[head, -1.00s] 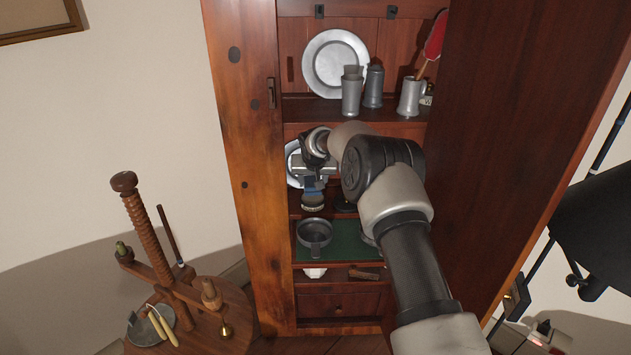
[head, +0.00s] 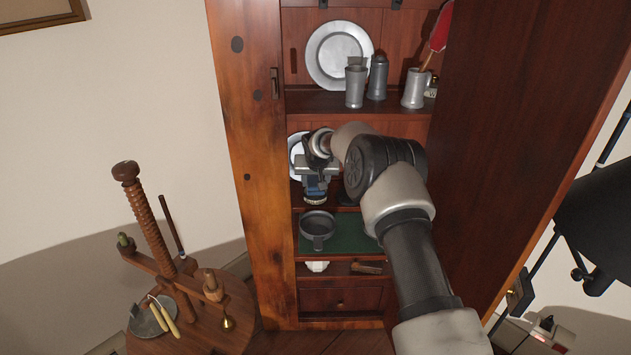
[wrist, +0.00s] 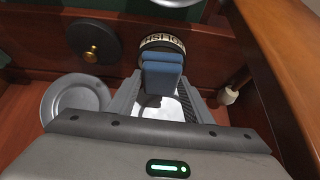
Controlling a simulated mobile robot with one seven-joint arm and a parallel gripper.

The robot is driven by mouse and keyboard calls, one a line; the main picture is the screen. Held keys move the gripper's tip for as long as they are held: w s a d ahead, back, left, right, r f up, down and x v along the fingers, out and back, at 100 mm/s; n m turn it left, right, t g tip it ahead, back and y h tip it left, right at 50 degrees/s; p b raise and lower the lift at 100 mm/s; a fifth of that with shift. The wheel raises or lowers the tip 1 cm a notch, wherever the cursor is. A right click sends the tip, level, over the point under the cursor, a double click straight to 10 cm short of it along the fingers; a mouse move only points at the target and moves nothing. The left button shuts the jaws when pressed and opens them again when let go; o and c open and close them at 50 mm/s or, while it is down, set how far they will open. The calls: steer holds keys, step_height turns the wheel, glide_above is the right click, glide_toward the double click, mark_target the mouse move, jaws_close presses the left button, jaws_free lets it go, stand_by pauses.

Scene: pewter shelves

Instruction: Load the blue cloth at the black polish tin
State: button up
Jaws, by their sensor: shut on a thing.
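My gripper (wrist: 163,102) is shut on the folded blue cloth (wrist: 163,76), which stands out past the fingertips. The black polish tin (wrist: 162,43), round with pale lettering, is directly beyond the cloth in the wrist view; the cloth hides part of it. I cannot tell whether the cloth touches what is inside the tin. In the head view my gripper (head: 316,183) is just above the tin (head: 315,199) on a cupboard shelf, with the blue cloth mostly hidden between them.
A black disc with a brass knob (wrist: 92,46) lies beside the tin. The cupboard's left side post (head: 240,160) is close by.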

mark_target(315, 183)
steer(key=shift+f+b, duration=0.6)
steer(key=shift+b, duration=0.1)
stand_by(1.9)
steer(key=shift+r+p, duration=1.5)
steer(key=shift+r, duration=2.1)
steer(key=s+d+r, duration=0.1)
steer(key=s+d, duration=0.3)
steer(key=s, duration=0.5)
steer(key=s+d+r, duration=0.1)
steer(key=s+d, duration=0.3)
steer(key=s, duration=0.6)
steer(key=s+d+r, duration=0.1)
steer(key=s+d, duration=0.3)
steer(key=s, duration=0.5)
steer(key=s+r+p, duration=0.1)
steer(key=r+p, duration=0.5)
steer(key=r, duration=0.1)
steer(key=s+r+p, duration=0.2)
steer(key=r+p, duration=0.4)
steer(key=r, duration=0.1)
steer(key=s+r+p, duration=0.1)
steer(key=r+p, duration=0.6)
steer(key=shift+s+d+r, duration=0.2)
steer(key=shift+s+r, duration=0.05)
steer(key=shift+s, duration=0.1)
